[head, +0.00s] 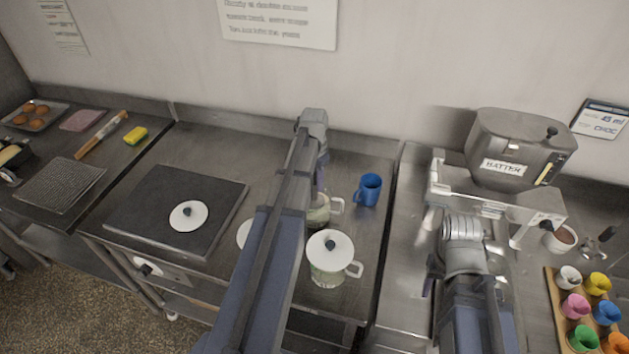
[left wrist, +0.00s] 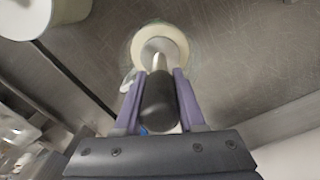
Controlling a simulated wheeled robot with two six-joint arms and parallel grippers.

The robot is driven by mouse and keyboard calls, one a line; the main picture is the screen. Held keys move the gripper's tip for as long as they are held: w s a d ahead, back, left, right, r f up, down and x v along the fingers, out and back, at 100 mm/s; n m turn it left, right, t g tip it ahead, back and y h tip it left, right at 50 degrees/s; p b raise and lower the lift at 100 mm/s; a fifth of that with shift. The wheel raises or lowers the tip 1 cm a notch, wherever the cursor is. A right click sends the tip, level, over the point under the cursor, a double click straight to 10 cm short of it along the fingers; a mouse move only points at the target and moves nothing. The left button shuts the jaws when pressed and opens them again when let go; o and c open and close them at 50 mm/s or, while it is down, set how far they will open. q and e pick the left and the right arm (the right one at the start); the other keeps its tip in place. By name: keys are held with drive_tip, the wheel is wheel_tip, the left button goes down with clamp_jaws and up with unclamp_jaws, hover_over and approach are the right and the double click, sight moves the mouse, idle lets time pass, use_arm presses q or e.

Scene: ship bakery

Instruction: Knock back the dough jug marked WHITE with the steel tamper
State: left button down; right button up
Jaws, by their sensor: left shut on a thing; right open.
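My left gripper (left wrist: 160,85) is shut on the black handle of the steel tamper (left wrist: 158,102). The tamper's shaft points down into an open clear jug (left wrist: 137,50) with pale dough, and its foot is at the dough; contact is hard to judge. In the head view this jug (head: 319,213) is partly hidden by my left arm, with its handle to the right. A second clear jug (head: 328,273), with a white lid (head: 330,246) and dark knob, stands in front of it. No WHITE mark is readable. My right gripper (head: 463,238) is open and empty at the right counter.
A blue mug (head: 368,190) stands right of the open jug. One lid (head: 189,215) lies on a dark plate (head: 215,190); another white disc (head: 243,232) shows beside my left arm. A BATTER machine (head: 512,145) and a rack of coloured cups (head: 553,300) are at right.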

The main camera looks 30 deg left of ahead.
use_arm(q)
drive_tip(key=shift+f+b, duration=1.3)
drive_tip(key=shift+f, duration=0.05)
idle(0.3)
wheel_tip(320, 180, up, 11)
drive_tip(key=p, duration=1.1)
idle(0.3)
